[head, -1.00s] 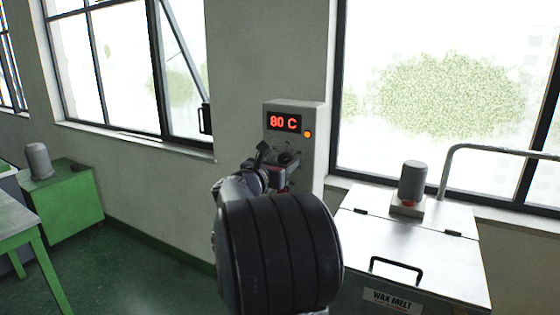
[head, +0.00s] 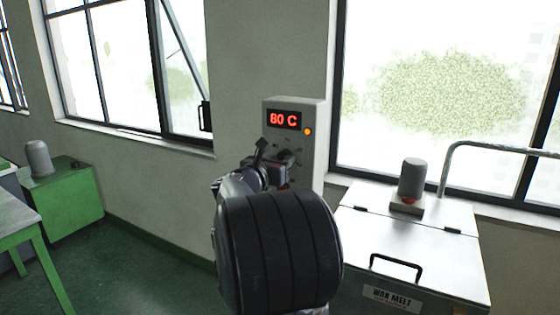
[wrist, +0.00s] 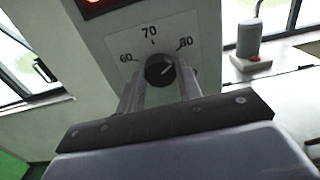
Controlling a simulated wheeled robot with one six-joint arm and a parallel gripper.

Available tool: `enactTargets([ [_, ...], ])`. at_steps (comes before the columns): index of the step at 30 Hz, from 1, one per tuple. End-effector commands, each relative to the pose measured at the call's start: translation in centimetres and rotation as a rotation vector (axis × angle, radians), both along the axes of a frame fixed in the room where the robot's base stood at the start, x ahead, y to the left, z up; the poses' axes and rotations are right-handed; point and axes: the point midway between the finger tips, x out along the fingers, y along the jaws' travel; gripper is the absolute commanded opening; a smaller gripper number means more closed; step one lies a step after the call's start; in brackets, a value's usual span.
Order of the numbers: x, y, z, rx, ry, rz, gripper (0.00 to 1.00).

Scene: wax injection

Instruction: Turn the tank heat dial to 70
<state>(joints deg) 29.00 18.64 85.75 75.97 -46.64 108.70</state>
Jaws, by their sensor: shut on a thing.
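The tank heat dial (wrist: 160,70) is a round black knob on a plate marked 60, 70 and 80 in the wrist view. Its pale pointer line is angled up and right, toward the 80 mark. My gripper (wrist: 162,80) is shut on the dial, with one finger on each side. In the head view, the control box (head: 311,150) is on the wall, and its red display (head: 284,120) reads 80 C. My gripper (head: 284,160) is in front of the box's dial, and my arm hides its lower part.
The wax melt tank (head: 425,245) with a closed metal lid and black handle stands to the right. A grey motor (head: 412,180) sits on it, near a bent pipe (head: 490,148). A green cabinet (head: 70,205) is at the left. Windows flank the box.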

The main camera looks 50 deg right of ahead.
Motion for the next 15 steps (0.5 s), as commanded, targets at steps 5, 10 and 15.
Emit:
enactTargets([
  [5, 0.02, 0.01, -0.04, -0.020, 0.068, 0.001, 0.11],
  [10, 0.03, 0.02, -0.03, -0.054, 0.186, 0.001, 0.11],
  [15, 0.04, 0.02, 0.02, -0.098, 0.337, 0.001, 0.11],
])
